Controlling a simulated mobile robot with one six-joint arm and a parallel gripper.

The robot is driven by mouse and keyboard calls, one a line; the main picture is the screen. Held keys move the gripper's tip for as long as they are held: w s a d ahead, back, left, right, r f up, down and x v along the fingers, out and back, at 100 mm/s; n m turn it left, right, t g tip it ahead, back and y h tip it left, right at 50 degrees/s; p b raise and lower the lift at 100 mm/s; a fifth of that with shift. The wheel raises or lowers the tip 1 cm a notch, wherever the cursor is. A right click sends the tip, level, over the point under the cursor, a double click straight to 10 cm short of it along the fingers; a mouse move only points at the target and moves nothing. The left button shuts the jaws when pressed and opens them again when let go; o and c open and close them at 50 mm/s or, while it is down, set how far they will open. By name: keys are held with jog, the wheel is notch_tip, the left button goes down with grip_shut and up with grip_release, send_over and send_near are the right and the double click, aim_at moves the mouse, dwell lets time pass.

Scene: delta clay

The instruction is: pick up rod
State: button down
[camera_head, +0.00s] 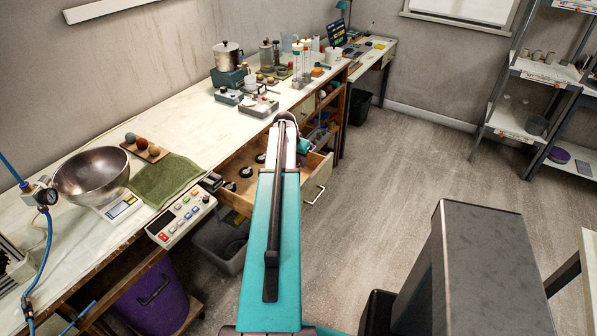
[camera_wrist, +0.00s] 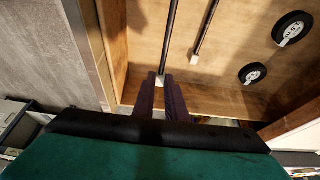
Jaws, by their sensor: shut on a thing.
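In the wrist view, a thin dark rod (camera_wrist: 171,38) runs up from between my two fingertips, above the wooden floor of an open drawer (camera_wrist: 235,100). My gripper (camera_wrist: 160,79) is shut on this rod near its lower end. A second, similar rod (camera_wrist: 206,28) with a pale end lies just to the right, apart from my fingers. I cannot tell how far the held rod is from the drawer floor. In the head view, my arm hides the gripper and both rods.
Two black discs with pale tabs, one upper (camera_wrist: 292,28) and one lower (camera_wrist: 252,73), lie to the right in the drawer. The drawer's wooden side wall (camera_wrist: 93,45) stands close on the left.

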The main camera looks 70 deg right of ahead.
jog(key=shift+r, duration=1.25)
